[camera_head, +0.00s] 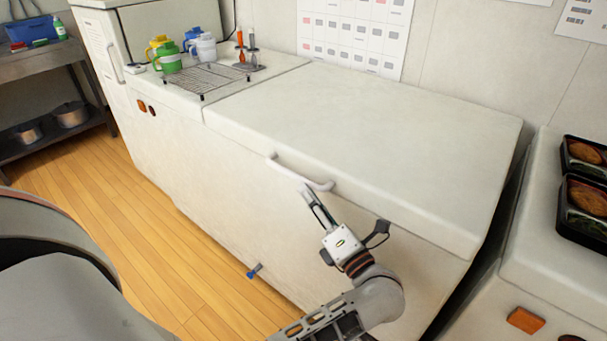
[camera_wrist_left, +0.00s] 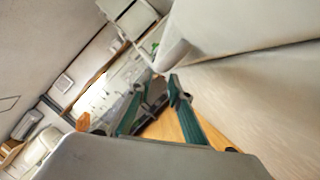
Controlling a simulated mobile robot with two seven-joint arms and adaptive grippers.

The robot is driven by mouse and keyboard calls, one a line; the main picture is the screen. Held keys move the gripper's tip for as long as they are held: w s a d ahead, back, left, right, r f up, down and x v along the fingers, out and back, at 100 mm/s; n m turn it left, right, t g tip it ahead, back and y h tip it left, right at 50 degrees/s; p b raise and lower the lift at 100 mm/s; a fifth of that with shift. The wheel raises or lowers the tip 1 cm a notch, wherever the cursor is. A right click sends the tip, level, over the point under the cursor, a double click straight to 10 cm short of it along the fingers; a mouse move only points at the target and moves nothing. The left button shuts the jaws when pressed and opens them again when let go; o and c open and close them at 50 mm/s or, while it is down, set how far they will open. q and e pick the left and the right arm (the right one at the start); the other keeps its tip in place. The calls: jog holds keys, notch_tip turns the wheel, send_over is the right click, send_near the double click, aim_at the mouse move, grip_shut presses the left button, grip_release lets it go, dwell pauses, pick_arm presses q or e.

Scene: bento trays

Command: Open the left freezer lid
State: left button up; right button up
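The white freezer lid (camera_head: 370,135) is shut and lies flat on the chest freezer. Its white bar handle (camera_head: 300,174) is on the front edge, towards the left end of the lid. My left gripper (camera_head: 305,190) is just below the handle, in front of the freezer. In the left wrist view its two teal fingers (camera_wrist_left: 155,88) are apart with nothing between them. A pale rounded piece, likely the handle (camera_wrist_left: 173,56), is just beyond the fingertips. I cannot tell whether they touch it. My right gripper is not in view.
A wire rack (camera_head: 198,78) and colourful mugs (camera_head: 172,60) stand on the freezer top left of the lid. Bento trays (camera_head: 584,205) sit on a white unit at the right. The lid's top is clear. Wooden floor (camera_head: 150,220) is open at the left.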

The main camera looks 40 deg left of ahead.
aim_at(292, 172)
pick_arm(q)
jog(key=shift+x, duration=3.95)
jog(key=shift+s, duration=0.1)
grip_shut()
